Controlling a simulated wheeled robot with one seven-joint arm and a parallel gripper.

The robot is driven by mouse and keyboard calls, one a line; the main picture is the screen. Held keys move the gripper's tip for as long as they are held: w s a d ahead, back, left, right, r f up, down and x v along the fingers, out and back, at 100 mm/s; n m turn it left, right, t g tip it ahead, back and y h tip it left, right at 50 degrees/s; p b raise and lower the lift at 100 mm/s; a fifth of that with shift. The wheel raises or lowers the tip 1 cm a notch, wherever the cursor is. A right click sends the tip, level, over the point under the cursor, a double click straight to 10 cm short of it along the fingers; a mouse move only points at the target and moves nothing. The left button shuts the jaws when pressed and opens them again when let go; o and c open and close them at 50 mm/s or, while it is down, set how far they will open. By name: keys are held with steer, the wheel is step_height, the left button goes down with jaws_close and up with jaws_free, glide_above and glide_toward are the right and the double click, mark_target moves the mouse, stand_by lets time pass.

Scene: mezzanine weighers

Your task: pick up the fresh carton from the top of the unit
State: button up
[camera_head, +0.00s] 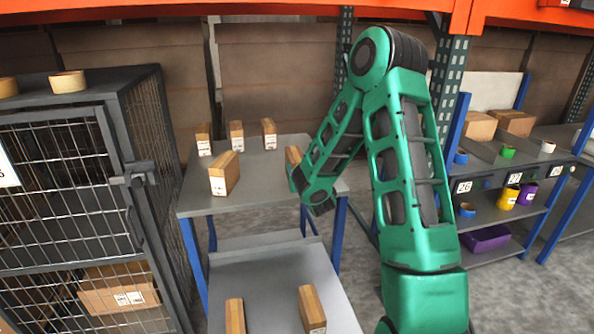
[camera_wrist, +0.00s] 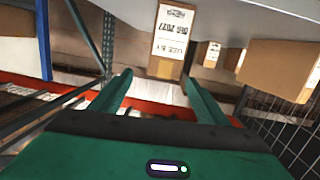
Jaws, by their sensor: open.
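Several brown cartons stand on the grey top of the unit (camera_head: 200,207). One carton (camera_head: 293,155) at its right side is partly hidden by my arm. In the wrist view, which looks upside down, a carton (camera_wrist: 172,40) with a white label faces me; the label seems to read USE BY DEC 2027. My gripper (camera_wrist: 157,78) is open and empty, its two green fingers pointing toward this carton, which appears just beyond the tips. Another front carton (camera_head: 224,173) stands to the left, with its label's text too small to read; its side also shows in the wrist view (camera_wrist: 280,65).
Three smaller-looking cartons (camera_head: 237,135) stand at the back of the top. Two cartons (camera_head: 312,310) sit on the lower shelf (camera_head: 270,277). A mesh cage (camera_head: 60,170) is close on the left. Shelving with coloured containers (camera_head: 507,198) stands on the right.

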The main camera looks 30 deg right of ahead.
mark_target(296, 154)
steer(key=shift+t, duration=0.7)
steer(key=shift+x, duration=3.25)
steer(key=shift+a+f+x, duration=0.1)
steer(key=shift+f+x, duration=0.05)
steer(key=shift+x, duration=1.15)
steer(key=shift+a+f+x, duration=0.15)
steer(key=shift+x, duration=1.15)
jaws_close()
